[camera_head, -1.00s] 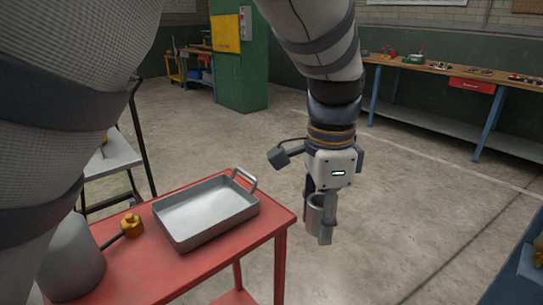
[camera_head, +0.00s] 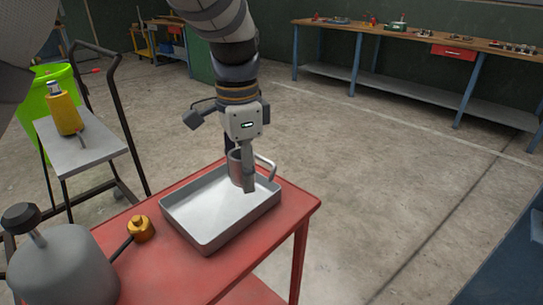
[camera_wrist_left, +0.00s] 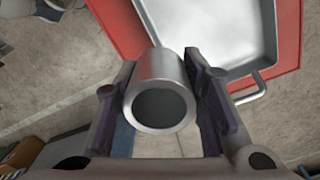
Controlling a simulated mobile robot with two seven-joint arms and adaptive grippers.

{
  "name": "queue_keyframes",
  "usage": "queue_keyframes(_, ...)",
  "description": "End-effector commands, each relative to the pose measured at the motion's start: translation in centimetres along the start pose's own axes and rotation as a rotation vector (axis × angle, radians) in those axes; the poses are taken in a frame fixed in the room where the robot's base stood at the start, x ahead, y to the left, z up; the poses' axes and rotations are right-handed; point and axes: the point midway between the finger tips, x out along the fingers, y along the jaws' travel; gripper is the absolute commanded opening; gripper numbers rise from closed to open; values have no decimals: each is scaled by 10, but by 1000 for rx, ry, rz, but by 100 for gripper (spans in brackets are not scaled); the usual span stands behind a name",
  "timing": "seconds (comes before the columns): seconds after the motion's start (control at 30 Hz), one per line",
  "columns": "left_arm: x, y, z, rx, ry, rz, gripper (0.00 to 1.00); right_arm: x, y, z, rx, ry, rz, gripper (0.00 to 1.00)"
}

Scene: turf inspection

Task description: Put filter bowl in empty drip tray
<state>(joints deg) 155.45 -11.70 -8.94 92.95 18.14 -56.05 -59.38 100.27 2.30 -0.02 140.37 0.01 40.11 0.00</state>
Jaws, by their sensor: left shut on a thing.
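The filter bowl (camera_head: 236,168) is a grey metal cup. My left gripper (camera_head: 243,176) is shut on it; the fingers sit on both sides of the bowl in the left wrist view (camera_wrist_left: 160,95). The drip tray (camera_head: 206,243) is a shallow grey rectangular pan with a bare pale floor and a loop handle at its far end. It lies on the red table. In the head view the bowl appears over the tray's far right part, near the handle. My right gripper is not in view.
The red table (camera_head: 185,275) also bears a brass fitting (camera_head: 141,228) and a grey canister (camera_head: 65,270) left of the tray. A trolley (camera_head: 85,150) with a yellow bottle (camera_head: 65,113) stands at left. Workbenches line the back; open floor lies right.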

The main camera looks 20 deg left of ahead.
Motion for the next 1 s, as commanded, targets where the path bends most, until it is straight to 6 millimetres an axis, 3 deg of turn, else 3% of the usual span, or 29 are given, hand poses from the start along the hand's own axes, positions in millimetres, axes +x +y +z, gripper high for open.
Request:
queue_keyframes(0.1,29,-31,16,-2,-9,12,2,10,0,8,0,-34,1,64)
queue_keyframes(0.3,62,-57,29,1,-5,6,2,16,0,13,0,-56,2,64)
queue_keyframes(0.47,74,-67,35,-1,-3,5,2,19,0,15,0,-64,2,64)
queue_keyframes(0.63,103,-68,35,1,-4,4,2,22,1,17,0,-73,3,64)
queue_keyframes(0.97,105,-68,35,1,1,0,2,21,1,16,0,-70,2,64)
queue_keyframes(1.0,106,-68,35,1,0,-1,41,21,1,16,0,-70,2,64)
